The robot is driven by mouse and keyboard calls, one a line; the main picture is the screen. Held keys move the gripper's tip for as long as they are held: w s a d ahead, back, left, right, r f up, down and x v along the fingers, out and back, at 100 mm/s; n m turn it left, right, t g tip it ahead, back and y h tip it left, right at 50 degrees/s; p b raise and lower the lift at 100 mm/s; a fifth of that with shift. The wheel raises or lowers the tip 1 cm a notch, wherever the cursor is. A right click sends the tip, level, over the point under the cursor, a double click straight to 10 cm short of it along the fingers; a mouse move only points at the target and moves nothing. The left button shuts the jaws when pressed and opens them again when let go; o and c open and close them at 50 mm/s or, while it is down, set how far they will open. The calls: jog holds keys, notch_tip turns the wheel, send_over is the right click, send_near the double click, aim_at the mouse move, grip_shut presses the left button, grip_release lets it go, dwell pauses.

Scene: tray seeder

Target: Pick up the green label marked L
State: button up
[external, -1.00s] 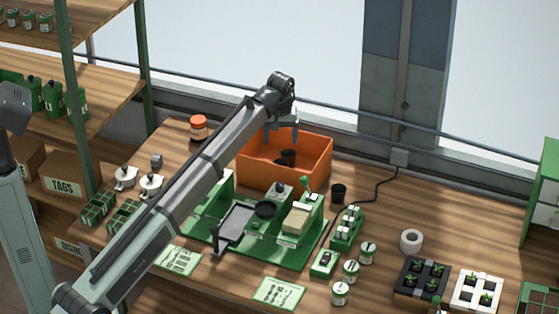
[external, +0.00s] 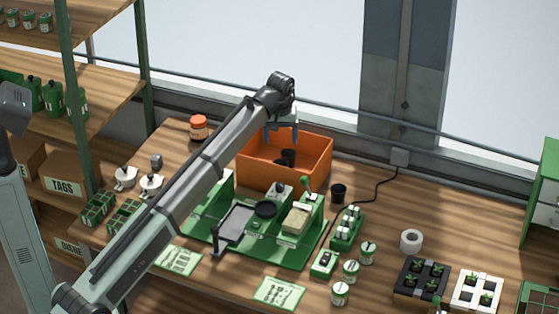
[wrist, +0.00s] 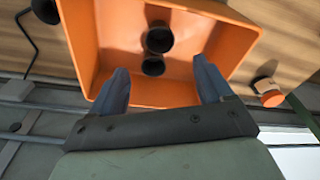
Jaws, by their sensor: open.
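My gripper (external: 281,135) is above the orange bin, with its two blue fingers spread apart. In the wrist view, my gripper (wrist: 161,75) is open, with nothing between its fingertips. No label with a readable L shows in any view. Two green-bordered cards with print, a left card (external: 178,261) and a right card (external: 279,291), lie at the front of the bench, far from my gripper. Their print is too small to read. My arm hides part of the bench to the left.
The orange bin (external: 259,172) holds two black pots, which show in the wrist view (wrist: 157,40). A green seeder station (external: 290,257) stands in front. Small jars (external: 340,291), a black pot (external: 338,193), a tape roll (external: 411,240) and a seedling tray (external: 421,280) stand right.

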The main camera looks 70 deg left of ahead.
dwell(0.3)
jog(key=c, duration=0.5)
jog(key=n+h, duration=0.1)
jog(key=n, duration=1.3)
send_over(343, 230)
jog(key=shift+g, duration=0.3)
jog(key=shift+a+f, duration=0.1)
jog(key=shift+f, duration=6.5)
